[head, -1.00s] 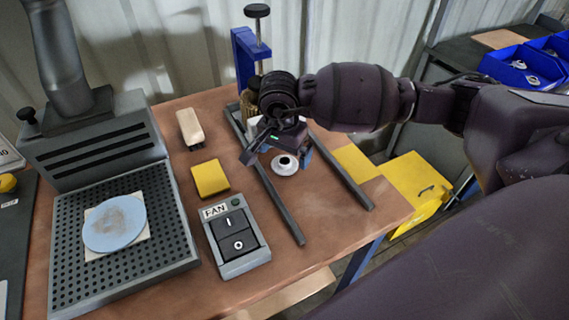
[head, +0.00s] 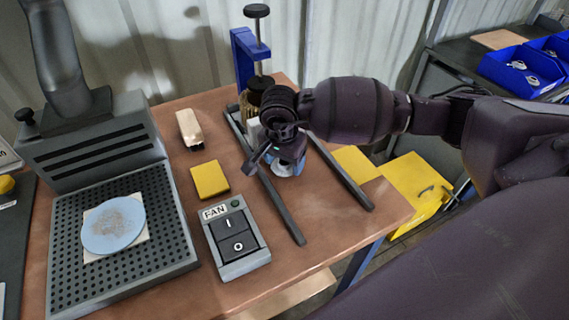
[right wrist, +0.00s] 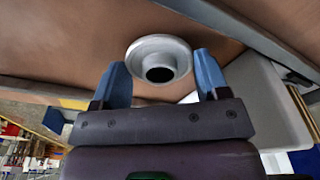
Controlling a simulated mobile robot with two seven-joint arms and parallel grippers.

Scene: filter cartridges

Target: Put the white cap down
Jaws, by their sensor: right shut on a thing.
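The white cap (right wrist: 141,55), a round flanged piece with a dark central hole, sits between the blue fingertips of my right gripper (right wrist: 162,70) in the right wrist view. The gripper is shut on it. In the head view my right gripper (head: 287,166) points down between two dark rails on the brown bench (head: 310,255). It hides most of the cap there. I cannot tell whether the cap touches the bench. My left gripper is not in view.
A blue press (head: 244,55) stands behind my gripper, with a white block (head: 253,130) close beside it. A yellow pad (head: 210,179), a fan switch box (head: 236,240) and a perforated tray (head: 172,262) lie to the left. The bench front is clear.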

